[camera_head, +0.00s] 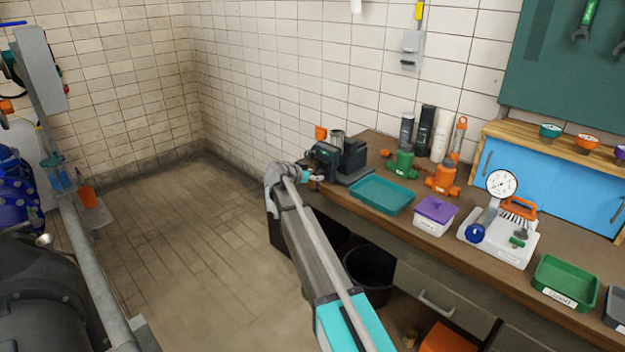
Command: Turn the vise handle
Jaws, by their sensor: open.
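The dark grey bench vise (350,160) stands at the far left end of the wooden workbench. My arm reaches up from the bottom of the view, and its wrist bends right toward the front of the vise. My gripper (311,175) is open, small in the picture, and right beside the vise's front left side. I cannot make out the vise handle; it is hidden or too small near my gripper. I cannot tell whether my fingers touch the vise or its handle.
On the workbench (400,220) are a teal tray (381,195), a green valve (403,164), an orange valve (443,178), a purple-lidded box (435,215) and a gauge stand (499,235). A black bin (370,270) stands below. The floor (190,250) to the left is clear.

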